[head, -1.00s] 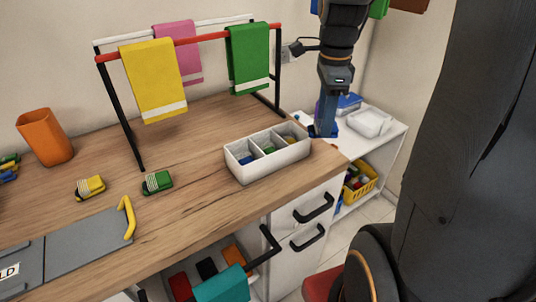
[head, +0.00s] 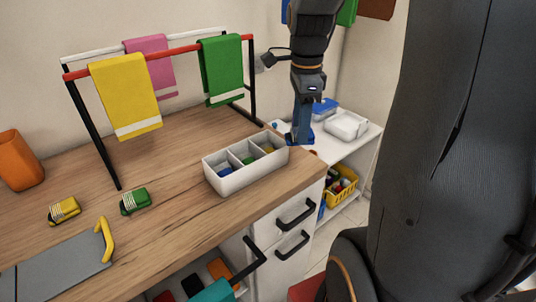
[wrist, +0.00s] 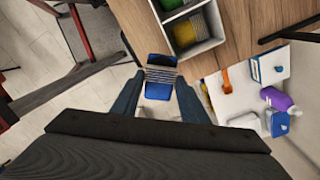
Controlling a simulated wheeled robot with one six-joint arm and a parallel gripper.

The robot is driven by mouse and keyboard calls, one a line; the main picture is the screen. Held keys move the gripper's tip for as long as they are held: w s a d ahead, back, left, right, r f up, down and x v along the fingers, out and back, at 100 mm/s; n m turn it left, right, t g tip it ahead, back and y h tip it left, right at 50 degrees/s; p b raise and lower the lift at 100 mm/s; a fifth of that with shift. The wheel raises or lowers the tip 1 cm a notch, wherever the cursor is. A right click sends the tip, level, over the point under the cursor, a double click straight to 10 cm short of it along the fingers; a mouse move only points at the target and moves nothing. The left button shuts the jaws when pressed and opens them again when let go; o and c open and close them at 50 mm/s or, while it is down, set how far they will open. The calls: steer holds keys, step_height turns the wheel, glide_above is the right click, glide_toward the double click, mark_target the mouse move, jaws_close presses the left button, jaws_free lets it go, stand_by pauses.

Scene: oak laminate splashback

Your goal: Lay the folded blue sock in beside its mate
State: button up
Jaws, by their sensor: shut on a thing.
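My gripper (wrist: 160,75) is shut on the folded blue sock (wrist: 159,84), which has a pale striped band, in the wrist view. In the head view my gripper (head: 302,136) hangs just past the right end of a white three-compartment box (head: 240,181). The box stands on the wooden counter near its right end. A blue sock (head: 225,172) lies in its left compartment, a green one (head: 248,159) in the middle and a yellow one (head: 268,150) in the right. In the wrist view the held sock is outside the box (wrist: 202,47), beside its yellow-sock end.
Folded yellow (head: 64,210) and green (head: 135,200) socks lie on the counter, left of the box. A drying rack (head: 95,140) with towels stands behind. A low white shelf (head: 350,150) holds containers at right. An open drawer (head: 240,285) juts out below the counter.

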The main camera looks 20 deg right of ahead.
steer(key=shift+a, duration=0.1)
steer(key=w+a+n+p, duration=0.3)
steer(key=a+n+p, duration=0.6)
steer(key=a+n, duration=1)
steer(key=shift+w+a+r+n+p, duration=0.25)
steer(key=shift+a+n+p, duration=0.1)
steer(key=shift+n, duration=2.55)
